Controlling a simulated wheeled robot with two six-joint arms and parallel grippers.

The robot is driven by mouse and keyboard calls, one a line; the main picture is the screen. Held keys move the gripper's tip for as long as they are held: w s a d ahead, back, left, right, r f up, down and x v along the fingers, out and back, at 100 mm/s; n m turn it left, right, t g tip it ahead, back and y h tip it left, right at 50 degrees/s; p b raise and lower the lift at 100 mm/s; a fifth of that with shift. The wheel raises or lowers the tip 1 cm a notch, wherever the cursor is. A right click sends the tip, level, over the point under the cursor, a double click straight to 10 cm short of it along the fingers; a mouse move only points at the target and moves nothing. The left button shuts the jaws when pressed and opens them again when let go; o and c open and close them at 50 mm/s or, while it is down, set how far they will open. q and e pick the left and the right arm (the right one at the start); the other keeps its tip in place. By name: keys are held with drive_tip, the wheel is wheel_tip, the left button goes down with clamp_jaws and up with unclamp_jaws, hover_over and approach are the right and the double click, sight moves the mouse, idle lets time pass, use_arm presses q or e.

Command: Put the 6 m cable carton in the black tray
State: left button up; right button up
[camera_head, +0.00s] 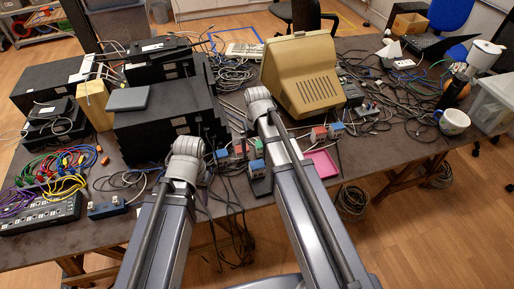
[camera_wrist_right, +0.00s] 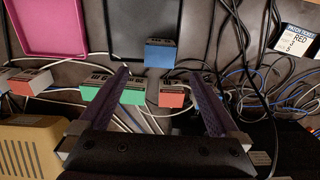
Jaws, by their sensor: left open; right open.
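My right gripper (camera_wrist_right: 163,75) is open in the right wrist view. A green carton (camera_wrist_right: 127,92) with a pale labelled side lies by its left finger, and a red carton (camera_wrist_right: 172,95) lies between the fingers. The black tray (camera_wrist_right: 145,22) is beyond the fingertips. A blue carton (camera_wrist_right: 160,52) stands at its near edge; I cannot tell whether it is inside. Another red carton (camera_wrist_right: 30,82) lies further left. The carton labels are too small to read, so I cannot tell which is 6 m. My left gripper (camera_head: 187,148) is open over the table; its fingertips are mostly hidden.
A pink tray (camera_head: 320,164) lies near the table's front edge. A beige monitor (camera_head: 305,80) stands behind my right arm. Black equipment boxes (camera_head: 160,135) fill the left side. Loose cables (camera_head: 385,145) cover much of the right. A white mug (camera_head: 453,121) stands at the right.

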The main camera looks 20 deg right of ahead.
drive_tip(key=s+a+r+n+h, duration=0.1)
drive_tip(key=s+a+n, duration=0.2)
drive_tip(key=s+a, duration=0.7)
drive_tip(key=s, duration=0.4)
drive_tip(key=shift+s+a, duration=0.15)
drive_tip(key=shift+a, duration=0.1)
